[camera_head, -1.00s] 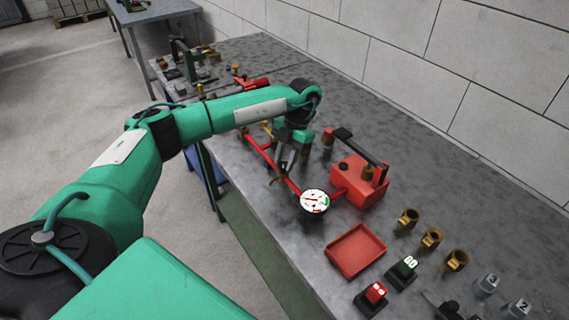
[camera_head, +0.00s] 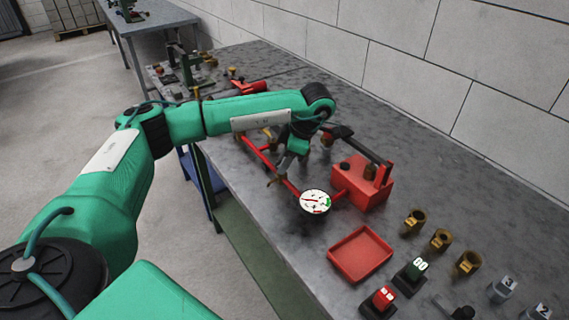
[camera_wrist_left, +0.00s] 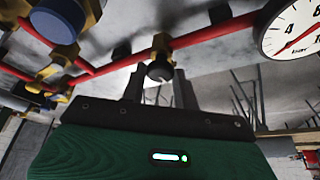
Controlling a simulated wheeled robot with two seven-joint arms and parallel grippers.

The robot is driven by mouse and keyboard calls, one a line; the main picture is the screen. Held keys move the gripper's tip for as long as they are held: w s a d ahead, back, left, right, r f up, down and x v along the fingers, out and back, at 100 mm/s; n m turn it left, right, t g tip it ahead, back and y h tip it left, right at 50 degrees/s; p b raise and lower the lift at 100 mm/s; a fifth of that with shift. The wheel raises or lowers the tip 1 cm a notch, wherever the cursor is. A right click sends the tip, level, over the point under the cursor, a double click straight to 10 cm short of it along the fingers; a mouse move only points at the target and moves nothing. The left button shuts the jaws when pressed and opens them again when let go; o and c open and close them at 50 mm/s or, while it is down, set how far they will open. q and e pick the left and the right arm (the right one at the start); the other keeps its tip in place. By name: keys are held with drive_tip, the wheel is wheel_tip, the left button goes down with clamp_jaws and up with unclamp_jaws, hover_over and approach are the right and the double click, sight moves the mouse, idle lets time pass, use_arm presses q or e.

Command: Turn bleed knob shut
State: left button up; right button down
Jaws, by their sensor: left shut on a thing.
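My left gripper (camera_head: 279,178) reaches down to the red pipework at the front edge of the table. The wrist view shows a small black knob (camera_wrist_left: 160,69) under a brass fitting (camera_wrist_left: 161,44) on the red pipe, between my left fingers (camera_wrist_left: 158,88). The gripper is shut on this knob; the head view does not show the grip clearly. The white round gauge (camera_head: 315,201) is just right of the gripper, and its edge also shows in the wrist view (camera_wrist_left: 295,28). My right gripper is not in view.
A red pump box (camera_head: 362,187) with a dark handle stands right of the gauge.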

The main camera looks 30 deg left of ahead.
use_arm(q)
drive_tip(key=shift+m+t+b, duration=0.3)
drive_tip(key=shift+m, duration=0.5)
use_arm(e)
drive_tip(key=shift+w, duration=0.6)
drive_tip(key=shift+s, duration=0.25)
use_arm(q)
drive_tip(key=o, duration=1)
drive_tip(key=shift+c, duration=0.2)
drive_tip(key=shift+w+d+r, duration=0.1)
drive_tip(key=shift+d+r, duration=0.15)
drive_tip(key=shift+r, duration=0.25)
drive_tip(key=v, duration=1.2)
drive_tip(key=shift+d+r+p, duration=0.2)
drive_tip(key=shift+r+p, duration=0.1)
drive_tip(key=shift+p, duration=0.05)
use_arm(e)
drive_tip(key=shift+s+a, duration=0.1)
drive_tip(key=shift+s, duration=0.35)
